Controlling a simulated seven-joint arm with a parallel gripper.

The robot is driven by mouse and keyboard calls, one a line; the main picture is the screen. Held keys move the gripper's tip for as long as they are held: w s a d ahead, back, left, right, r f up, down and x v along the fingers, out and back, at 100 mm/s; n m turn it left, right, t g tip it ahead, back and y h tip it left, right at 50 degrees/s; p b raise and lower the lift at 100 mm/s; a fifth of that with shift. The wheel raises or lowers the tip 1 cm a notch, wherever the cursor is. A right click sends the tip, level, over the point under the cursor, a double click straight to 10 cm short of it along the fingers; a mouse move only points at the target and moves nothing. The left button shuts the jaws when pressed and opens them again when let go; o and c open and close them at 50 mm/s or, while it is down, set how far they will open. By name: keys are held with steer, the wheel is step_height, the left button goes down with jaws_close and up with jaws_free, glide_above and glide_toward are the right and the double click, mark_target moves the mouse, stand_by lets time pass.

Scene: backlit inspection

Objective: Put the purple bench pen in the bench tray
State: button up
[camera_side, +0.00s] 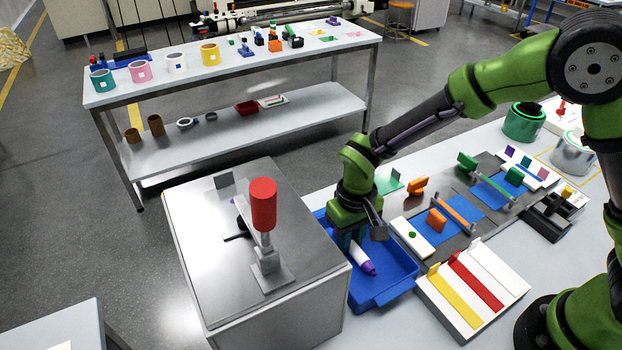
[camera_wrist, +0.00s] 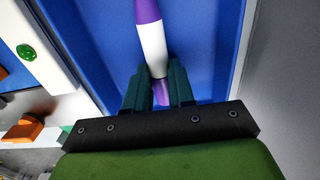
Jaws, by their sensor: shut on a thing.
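The purple bench pen (camera_side: 361,259) has a white barrel and purple ends. My gripper (camera_side: 347,240) is shut on it, inside the outline of the blue bench tray (camera_side: 383,294). In the wrist view the pen (camera_wrist: 152,48) runs up between the two dark green fingers of my gripper (camera_wrist: 160,88), which hold it near its lower purple end. The blue tray floor (camera_wrist: 205,40) lies behind it. I cannot tell whether the pen touches the tray floor. The fingertips are partly hidden in the side view.
A grey metal box (camera_side: 215,260) with a red cylinder on a stand (camera_side: 263,205) stands left of the tray. A white block with a green button (camera_side: 411,237) is right of it. A rack of yellow, red and white strips (camera_side: 472,290) lies in front right.

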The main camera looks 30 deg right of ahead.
steer(key=o, duration=0.9)
steer(key=shift+f, duration=0.1)
step_height(320, 180, up, 15)
steer(key=shift+s+d+r+m+t+y, duration=0.5)
steer(key=shift+s+d+r+t, duration=0.8)
steer(key=shift+s+d, duration=1.15)
steer(key=shift+s+d+r+m+t+y, duration=0.15)
steer(key=shift+s+d+r+m+t, duration=0.85)
steer(key=shift+s+d+r, duration=1.35)
steer(key=shift+s+d+r+m+t+y, duration=0.45)
steer(key=shift+s+d+t, duration=1.1)
steer(key=shift+d, duration=1.75)
steer(key=shift+s+r+g, duration=0.2)
steer(key=shift+g, duration=0.05)
